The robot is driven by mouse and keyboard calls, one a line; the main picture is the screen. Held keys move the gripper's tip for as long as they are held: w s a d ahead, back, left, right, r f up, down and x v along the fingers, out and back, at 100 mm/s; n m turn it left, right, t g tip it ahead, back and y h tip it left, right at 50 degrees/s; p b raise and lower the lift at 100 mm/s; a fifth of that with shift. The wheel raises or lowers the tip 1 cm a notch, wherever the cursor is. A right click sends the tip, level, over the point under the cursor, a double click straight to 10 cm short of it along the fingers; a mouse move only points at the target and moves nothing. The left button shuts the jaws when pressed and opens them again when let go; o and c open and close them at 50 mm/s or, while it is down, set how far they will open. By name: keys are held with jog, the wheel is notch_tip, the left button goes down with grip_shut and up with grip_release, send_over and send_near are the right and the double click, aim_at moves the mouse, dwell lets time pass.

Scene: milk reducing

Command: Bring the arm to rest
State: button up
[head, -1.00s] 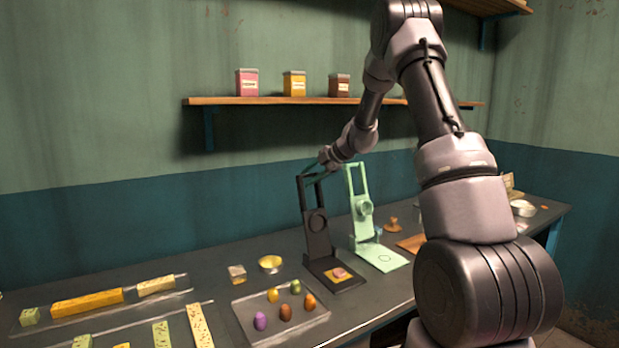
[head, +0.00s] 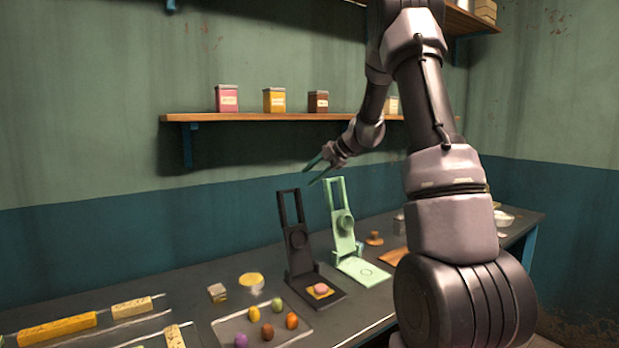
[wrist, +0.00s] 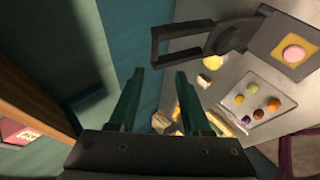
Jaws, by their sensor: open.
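My gripper (head: 316,171) is in the air above the black press (head: 297,243), near the wall and below the shelf. Its two green fingers are apart with nothing between them, as the wrist view (wrist: 157,78) also shows. The black press has its lever frame raised. A pink piece (head: 320,288) sits on a yellow square on its base, and it also shows in the wrist view (wrist: 293,53). My gripper touches neither press, as far as I can see.
A pale green press (head: 346,230) stands right of the black one. A tray (head: 232,331) with several coloured egg-shaped pieces lies in front. The wooden shelf (head: 200,117) with tins runs along the wall close to my arm. Yellow bars (head: 57,329) lie at the left.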

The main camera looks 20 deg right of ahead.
jog(key=s+a+r+n+h, duration=0.1)
jog(key=s+a+r+n, duration=0.1)
jog(key=s+r+n, duration=0.4)
jog(key=s+a+r+n, duration=0.1)
jog(key=s+a+n, duration=0.1)
jog(key=s+n, duration=0.65)
jog(key=s+a+r+n+h, duration=0.15)
jog(key=s+r+n, duration=0.25)
jog(key=s+n, duration=0.4)
jog(key=s+d+f+n+h, duration=0.1)
jog(key=s+n+h, duration=0.2)
jog(key=s+n, duration=1.2)
jog(key=n, duration=0.7)
jog(key=shift+s+t, duration=0.3)
jog(key=shift+s, duration=0.1)
